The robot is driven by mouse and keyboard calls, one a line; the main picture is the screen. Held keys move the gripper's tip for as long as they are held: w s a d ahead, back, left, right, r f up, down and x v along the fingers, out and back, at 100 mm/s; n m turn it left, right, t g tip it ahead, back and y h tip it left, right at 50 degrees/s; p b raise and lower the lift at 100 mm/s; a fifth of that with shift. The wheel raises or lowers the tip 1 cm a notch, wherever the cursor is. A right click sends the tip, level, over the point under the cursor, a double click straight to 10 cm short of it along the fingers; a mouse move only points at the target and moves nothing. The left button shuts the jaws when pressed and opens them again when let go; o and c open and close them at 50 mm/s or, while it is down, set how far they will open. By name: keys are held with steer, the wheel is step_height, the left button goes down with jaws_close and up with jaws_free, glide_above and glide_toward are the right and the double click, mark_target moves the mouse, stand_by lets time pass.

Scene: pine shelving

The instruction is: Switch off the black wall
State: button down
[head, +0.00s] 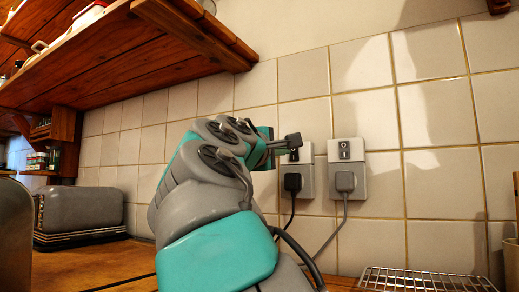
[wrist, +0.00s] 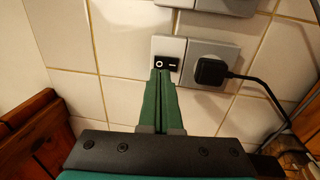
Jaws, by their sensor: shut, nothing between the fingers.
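The wall switch with the black plug is a grey unit (head: 303,186) on the tiles in the head view, left of a second unit. In the wrist view its rocker (wrist: 167,62) is black with white marks, set in a pale plate beside the black plug (wrist: 210,71). My gripper (head: 293,141) is in front of the switch in the head view and hides part of it. In the wrist view its green fingers (wrist: 162,76) are shut together, empty, with the tips at the rocker's lower edge. I cannot tell whether they touch it.
A second switch unit (head: 346,166) with a grey plug (head: 345,181) is just to the right. A wooden shelf (head: 120,62) hangs at upper left. A toaster (head: 82,216) and a wire rack (head: 425,280) stand on the wooden counter. Cords hang below the plugs.

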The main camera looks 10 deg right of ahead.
steer(key=shift+x, duration=2.2)
steer(key=shift+r+p, duration=0.1)
steer(key=shift+p, duration=0.2)
steer(key=p, duration=0.2)
steer(key=r+p, duration=0.1)
steer(key=p, duration=0.2)
steer(key=shift+w+d+r+g+y+p, duration=0.1)
steer(key=shift+w+d+g+y+p, duration=0.1)
steer(key=shift+w+g+y+p, duration=0.15)
steer(key=shift+w+p, duration=0.1)
steer(key=shift+p, duration=0.25)
steer(key=shift+f, duration=0.2)
steer(key=v, duration=1.4)
steer(key=shift+s+a+r, duration=0.25)
steer(key=shift+s+r, duration=0.1)
steer(key=shift+r, duration=0.3)
